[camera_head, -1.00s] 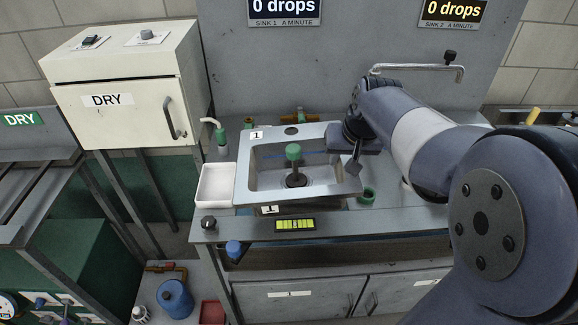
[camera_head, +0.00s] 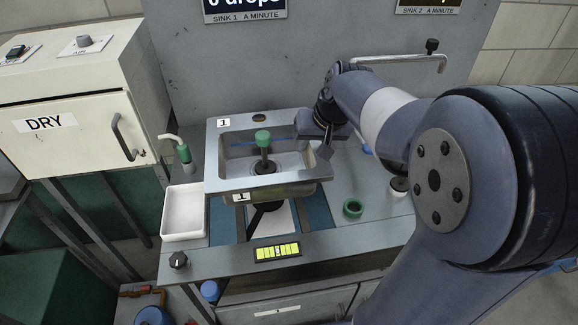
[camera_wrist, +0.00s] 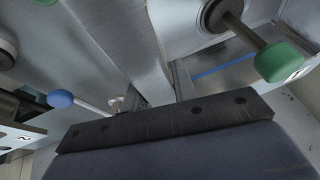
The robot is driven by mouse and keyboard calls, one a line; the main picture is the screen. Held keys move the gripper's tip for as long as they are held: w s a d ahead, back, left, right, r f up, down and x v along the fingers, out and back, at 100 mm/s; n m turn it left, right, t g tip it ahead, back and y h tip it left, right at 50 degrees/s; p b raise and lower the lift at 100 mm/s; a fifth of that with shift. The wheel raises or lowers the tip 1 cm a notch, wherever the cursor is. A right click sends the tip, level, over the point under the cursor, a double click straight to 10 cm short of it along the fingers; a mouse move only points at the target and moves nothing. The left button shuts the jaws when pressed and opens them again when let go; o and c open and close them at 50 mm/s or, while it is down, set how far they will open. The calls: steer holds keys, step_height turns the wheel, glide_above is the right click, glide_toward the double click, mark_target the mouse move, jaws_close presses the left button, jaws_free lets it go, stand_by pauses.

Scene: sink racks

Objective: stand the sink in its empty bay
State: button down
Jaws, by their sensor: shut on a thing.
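The sink (camera_head: 222,178) is a grey metal basin marked with "1" labels on its rim and front. A green-topped plug (camera_head: 263,137) stands in its bowl, and the plug also shows in the wrist view (camera_wrist: 285,62). My gripper (camera_head: 322,140) is shut on the sink's right side. The sink is raised above the bench, with a dark opening and blue strips (camera_head: 222,218) visible below its front. In the wrist view, the sink's grey wall (camera_wrist: 183,20) fills the top. My fingertips are partly hidden there.
A white tray (camera_head: 184,212) sits left of the sink, near a green-handled tap (camera_head: 184,153). The DRY cabinet (camera_head: 75,125) stands at left. A yellow-green display (camera_head: 277,251) is on the bench front.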

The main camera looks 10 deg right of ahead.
step_height(320, 180, down, 8)
steer(key=shift+r, duration=0.1)
steer(key=c, duration=1.1)
jaws_free()
steer(key=shift+c, duration=0.2)
steer(key=v, duration=1.2)
